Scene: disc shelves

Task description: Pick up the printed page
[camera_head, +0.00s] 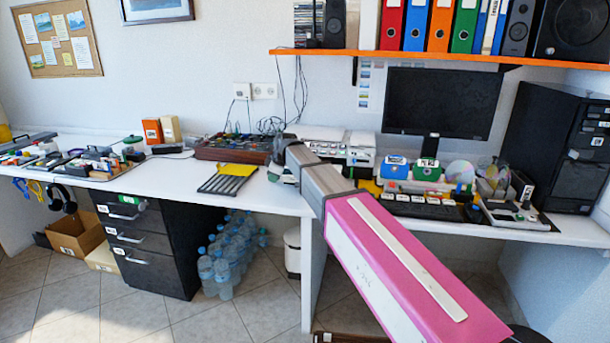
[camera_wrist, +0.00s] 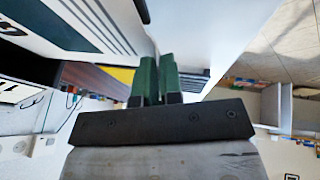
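My gripper in the wrist view (camera_wrist: 159,75) has two dark green fingers close together, with at most a thin gap between them. I cannot tell whether they are fully shut or whether a thin sheet lies between them. In the head view my arm reaches across the desk, and my gripper is by the printer-like white device (camera_head: 338,140), largely hidden by my wrist. I cannot make out the printed page with certainty in either view. In the wrist view a large white and dark device (camera_wrist: 60,25) with slots is close to the fingertips.
A dark rack with a yellow strip (camera_head: 229,177) and a reddish-brown box (camera_head: 232,148) are left of my gripper. The monitor (camera_head: 443,102), keyboard (camera_head: 417,207) and black computer tower (camera_head: 558,150) are to the right. An orange shelf (camera_head: 440,57) hangs above.

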